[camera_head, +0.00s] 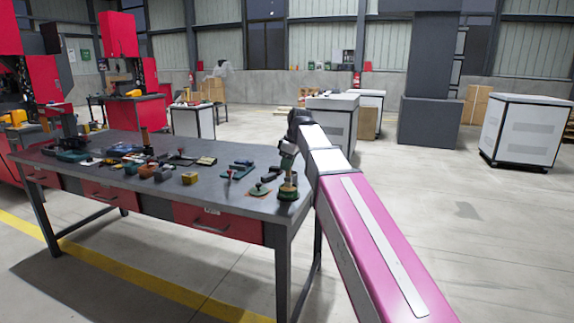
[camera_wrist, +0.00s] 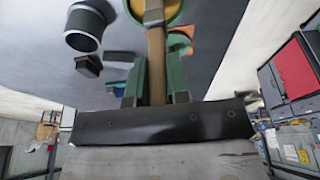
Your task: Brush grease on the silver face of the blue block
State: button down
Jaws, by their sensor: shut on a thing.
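My gripper (camera_wrist: 155,93) has green fingers and is shut on a wooden handle (camera_wrist: 156,65) with a pale metal band (camera_wrist: 152,12), which looks like a brush. The brush tip is out of view at the top of the wrist view. A round green-rimmed thing with a yellow-orange inside (camera_wrist: 185,10) lies behind the band, perhaps the grease pot. In the head view my gripper (camera_head: 288,165) points down over a dark green pot-like thing (camera_head: 288,191) at the table's right end. I cannot tell whether the brush touches it. I cannot single out the blue block's silver face.
The grey table (camera_head: 225,207) carries many small parts along its left and middle. Small bluish pieces (camera_head: 243,164) and a flat green piece with a knob (camera_head: 259,190) lie left of my gripper. The wrist view shows a dark cylinder with a silver rim (camera_wrist: 84,42) and a dark red block (camera_wrist: 88,66).

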jog(key=shift+f, duration=0.6)
dwell(1.5)
jog(key=shift+r, duration=0.1)
jog(key=shift+r, duration=3.45)
